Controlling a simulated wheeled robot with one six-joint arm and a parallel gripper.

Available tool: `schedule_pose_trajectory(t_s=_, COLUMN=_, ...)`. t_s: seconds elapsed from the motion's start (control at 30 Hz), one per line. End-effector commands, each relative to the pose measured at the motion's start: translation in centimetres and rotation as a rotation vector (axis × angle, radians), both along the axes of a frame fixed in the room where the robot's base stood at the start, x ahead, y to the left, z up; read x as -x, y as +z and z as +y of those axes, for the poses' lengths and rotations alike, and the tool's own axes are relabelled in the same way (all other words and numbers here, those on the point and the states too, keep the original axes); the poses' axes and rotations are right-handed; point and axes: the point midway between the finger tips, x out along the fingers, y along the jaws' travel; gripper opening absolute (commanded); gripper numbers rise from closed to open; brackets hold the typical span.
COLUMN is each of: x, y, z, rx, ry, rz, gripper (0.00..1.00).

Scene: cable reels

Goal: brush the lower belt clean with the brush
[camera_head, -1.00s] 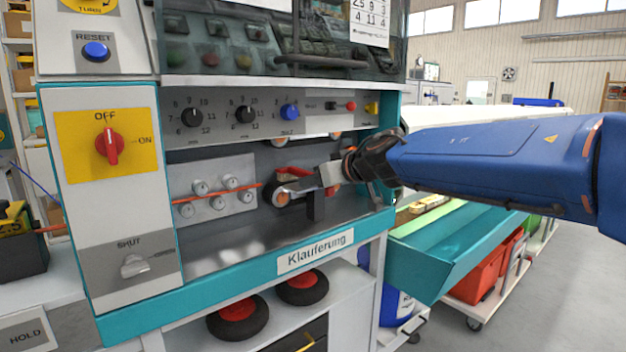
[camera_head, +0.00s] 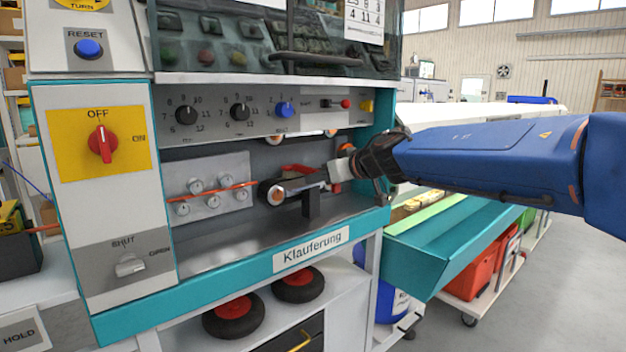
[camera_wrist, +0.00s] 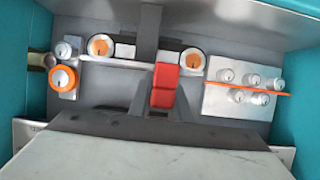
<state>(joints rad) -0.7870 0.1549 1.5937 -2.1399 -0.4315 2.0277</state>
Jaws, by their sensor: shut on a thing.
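My gripper (camera_head: 330,172) reaches into the machine's recess from the right. It is shut on the red brush (camera_wrist: 163,85), which shows between the dark fingers in the wrist view. In the head view, red of the brush (camera_head: 298,168) shows just above the lower belt. The lower belt (camera_wrist: 115,63) runs between two orange-centred rollers (camera_wrist: 100,45), (camera_wrist: 192,60) as a pale strip. The brush covers part of it. The left lower roller (camera_head: 272,192) also shows in the head view. I cannot tell whether the bristles touch the belt.
A dark post (camera_head: 312,205) stands in front of the belt. A plate with several knobs and an orange cable (camera_head: 208,190) is left of it. The metal shelf (camera_head: 225,247) in front is clear. The teal side wall (camera_head: 379,130) bounds the recess on the right.

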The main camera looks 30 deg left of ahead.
Motion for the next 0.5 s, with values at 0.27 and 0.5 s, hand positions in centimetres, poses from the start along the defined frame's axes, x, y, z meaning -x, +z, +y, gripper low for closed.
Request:
schedule_pose_trajectory(t_s=0.27, x=-1.0, y=-0.1, z=-0.5, rx=0.001, ry=0.0, rz=0.001, gripper=0.0)
schedule_pose_trajectory(t_s=0.5, x=-2.4, y=0.1, z=-1.0, rx=0.0, ry=-0.002, rz=0.0, gripper=0.0)
